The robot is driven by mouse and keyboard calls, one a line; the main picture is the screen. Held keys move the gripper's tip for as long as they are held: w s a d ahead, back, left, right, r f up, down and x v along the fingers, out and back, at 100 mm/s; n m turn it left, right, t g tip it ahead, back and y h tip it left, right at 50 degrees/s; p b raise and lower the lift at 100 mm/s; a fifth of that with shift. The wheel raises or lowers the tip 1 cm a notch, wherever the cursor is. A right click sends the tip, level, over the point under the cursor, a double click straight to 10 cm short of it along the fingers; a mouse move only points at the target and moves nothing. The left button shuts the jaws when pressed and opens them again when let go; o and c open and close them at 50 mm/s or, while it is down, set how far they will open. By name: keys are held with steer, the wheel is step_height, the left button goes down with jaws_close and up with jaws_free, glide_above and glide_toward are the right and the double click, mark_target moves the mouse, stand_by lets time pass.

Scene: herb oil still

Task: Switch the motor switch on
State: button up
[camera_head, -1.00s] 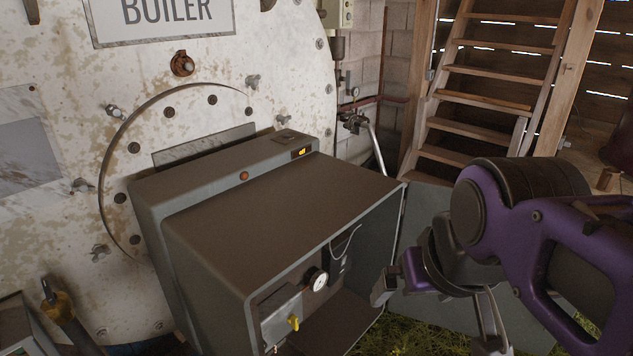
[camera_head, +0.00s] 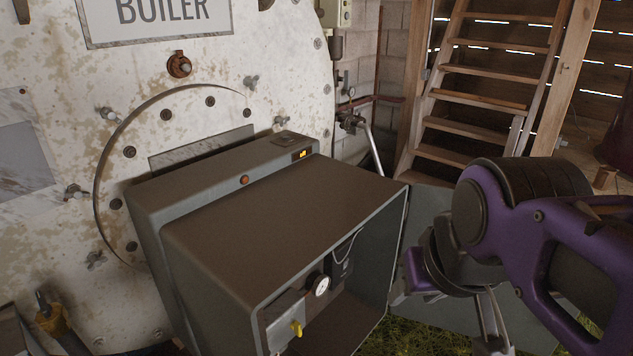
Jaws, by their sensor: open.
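No part is legibly labelled as the motor switch, so I cannot tell which one it is. Inside the open-fronted grey housing (camera_head: 265,225) on the boiler are a yellow handle (camera_head: 297,328) on a grey block, a round white gauge (camera_head: 321,286) and a dark unit with a cable (camera_head: 342,262). On the strip behind the housing are a dark panel (camera_head: 289,140), a small lit orange display (camera_head: 300,154) and an orange-brown round button (camera_head: 244,180). My gripper (camera_head: 400,292) is at the housing's right edge, outside the opening, open and mostly hidden by my arm.
The boiler (camera_head: 60,120) fills the left, with bolts on its face. A lever pipe (camera_head: 374,150) stands right of it. Wooden stairs (camera_head: 480,100) rise behind. A grey panel (camera_head: 430,200) stands beside the housing's right edge. Grass (camera_head: 390,332) shows below.

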jaws_close()
stand_by(1.2)
